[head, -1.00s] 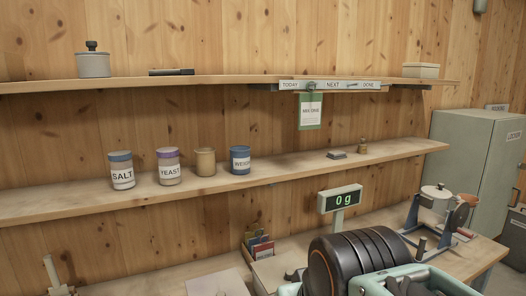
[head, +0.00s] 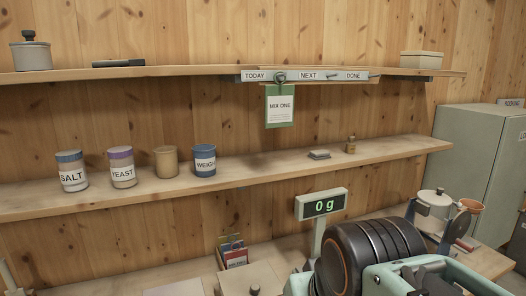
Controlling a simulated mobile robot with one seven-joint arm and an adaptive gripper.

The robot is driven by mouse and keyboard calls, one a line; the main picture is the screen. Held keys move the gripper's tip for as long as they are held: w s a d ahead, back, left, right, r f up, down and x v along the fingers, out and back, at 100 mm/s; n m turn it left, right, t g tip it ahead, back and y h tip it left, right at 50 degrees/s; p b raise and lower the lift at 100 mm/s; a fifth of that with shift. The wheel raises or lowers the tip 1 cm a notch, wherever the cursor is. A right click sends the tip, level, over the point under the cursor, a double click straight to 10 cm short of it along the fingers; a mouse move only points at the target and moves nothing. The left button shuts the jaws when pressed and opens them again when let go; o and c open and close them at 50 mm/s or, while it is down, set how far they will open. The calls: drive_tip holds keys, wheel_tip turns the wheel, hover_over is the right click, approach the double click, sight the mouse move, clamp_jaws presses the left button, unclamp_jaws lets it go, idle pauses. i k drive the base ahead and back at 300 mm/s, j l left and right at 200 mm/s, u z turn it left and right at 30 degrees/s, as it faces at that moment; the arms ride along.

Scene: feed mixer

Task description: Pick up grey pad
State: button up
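A small, flat grey block (head: 319,154), which looks like the grey pad, lies on the middle shelf (head: 260,176), right of the jars and just left of a small brass-coloured piece (head: 350,145). Nothing touches it. Parts of my own arm, black and pale green, fill the bottom right of the head view, below and well apart from the pad. My gripper's fingertips do not show.
Jars marked salt (head: 72,172) and yeast (head: 122,168), a tan jar (head: 166,162) and a blue-lidded jar (head: 204,161) stand left on that shelf. A scale display (head: 321,204) reading 0 g rises below the pad. A grey-green cabinet (head: 465,150) stands right.

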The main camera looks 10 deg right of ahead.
sight(321, 153)
drive_tip(key=i+l, duration=0.1)
drive_tip(key=l, duration=0.3)
drive_tip(key=i+l, duration=0.15)
drive_tip(key=l, duration=0.25)
drive_tip(key=i+l, duration=0.1)
drive_tip(key=l, duration=0.3)
